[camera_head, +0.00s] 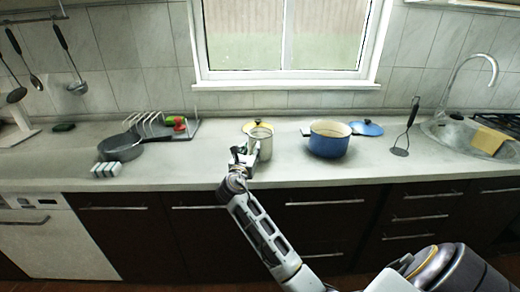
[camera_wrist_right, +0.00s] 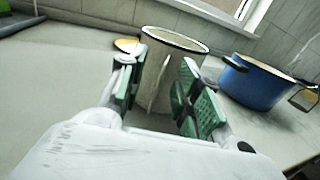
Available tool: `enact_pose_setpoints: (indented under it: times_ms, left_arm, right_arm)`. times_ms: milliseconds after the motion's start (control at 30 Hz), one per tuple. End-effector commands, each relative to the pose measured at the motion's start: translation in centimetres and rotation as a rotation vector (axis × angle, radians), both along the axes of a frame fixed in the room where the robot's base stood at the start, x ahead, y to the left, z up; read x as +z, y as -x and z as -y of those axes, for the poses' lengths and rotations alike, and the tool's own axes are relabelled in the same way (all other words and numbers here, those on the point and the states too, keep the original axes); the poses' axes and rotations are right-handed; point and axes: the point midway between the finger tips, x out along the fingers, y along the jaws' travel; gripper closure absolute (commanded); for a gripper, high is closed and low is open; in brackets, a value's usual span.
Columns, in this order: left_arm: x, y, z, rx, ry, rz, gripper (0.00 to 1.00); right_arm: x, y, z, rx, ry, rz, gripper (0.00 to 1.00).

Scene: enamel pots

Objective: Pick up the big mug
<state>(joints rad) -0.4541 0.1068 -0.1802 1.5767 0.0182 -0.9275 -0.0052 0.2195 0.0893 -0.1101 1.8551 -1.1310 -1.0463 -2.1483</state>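The big mug (camera_head: 263,139) is a tall pale enamel mug with a dark rim, upright on the counter left of the blue pot. It also shows in the right wrist view (camera_wrist_right: 168,65), where its handle side faces my gripper. My right gripper (camera_head: 241,160) is at the near left side of the mug. In the right wrist view its two green-padded fingers (camera_wrist_right: 163,98) are spread apart, with the mug's handle side between them. I cannot tell whether either finger touches it. My left gripper is not in view.
A blue pot (camera_head: 328,142) stands right of the mug, with a blue lid (camera_head: 367,128) behind it. A yellow lid (camera_head: 251,126) lies behind the mug. A grey pan (camera_head: 120,147) and a dish rack (camera_head: 157,124) are left. The counter between pan and mug is clear.

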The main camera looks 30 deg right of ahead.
Motion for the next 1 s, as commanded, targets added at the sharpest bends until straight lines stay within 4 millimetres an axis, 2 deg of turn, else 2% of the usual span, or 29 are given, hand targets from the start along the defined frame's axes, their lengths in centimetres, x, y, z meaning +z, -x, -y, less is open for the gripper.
enact_pose_setpoints:
  times_ms: [200,600,633,900,1000]
  left_arm:
    - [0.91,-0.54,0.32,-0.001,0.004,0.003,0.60]
    - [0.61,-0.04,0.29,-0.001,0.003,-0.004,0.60]
    - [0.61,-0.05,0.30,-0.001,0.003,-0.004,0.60]
    - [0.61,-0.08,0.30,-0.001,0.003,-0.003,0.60]
    - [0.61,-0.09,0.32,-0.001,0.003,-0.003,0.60]
  right_arm:
    - [-0.01,-0.72,0.80,0.000,-0.001,0.000,0.66]
    - [0.01,-0.71,0.79,0.000,-0.001,0.001,0.66]
    - [0.01,-0.70,0.78,0.000,-0.001,0.001,0.68]
    - [0.01,-0.70,0.77,0.000,-0.001,0.000,1.00]
    - [0.01,-0.71,0.76,0.000,-0.001,0.000,1.00]
